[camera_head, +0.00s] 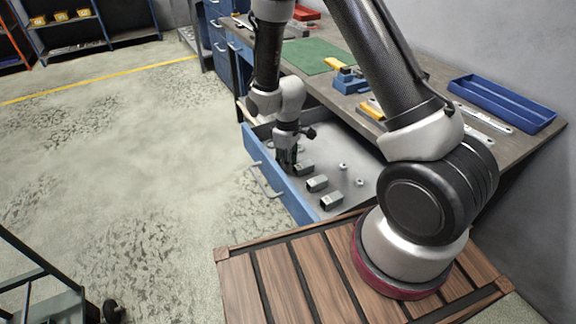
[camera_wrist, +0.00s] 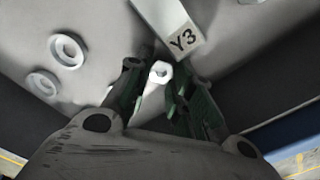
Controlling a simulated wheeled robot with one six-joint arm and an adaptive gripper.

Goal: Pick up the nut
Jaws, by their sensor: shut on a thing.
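My gripper (camera_head: 287,165) reaches down into the open blue drawer (camera_head: 276,182) of the workbench. In the wrist view my gripper (camera_wrist: 160,88) is shut on a pale hexagonal nut (camera_wrist: 160,71) between its green-sided fingertips. The nut's lower part is partly hidden by the fingers. It cannot be made out in the head view. Just beyond the fingertips is a grey bracket marked Y3 (camera_wrist: 172,22); I cannot tell whether it touches the nut. Two ring-like pieces, a round one (camera_wrist: 67,50) and another (camera_wrist: 43,85), lie on the drawer floor to the left.
Grey brackets (camera_head: 318,184) stand in a row near the drawer's front. Small nuts (camera_head: 360,182) lie further back on its floor. The bench top above holds a blue tray (camera_head: 503,101), a green mat (camera_head: 318,56) and a blue vise-like tool (camera_head: 350,80).

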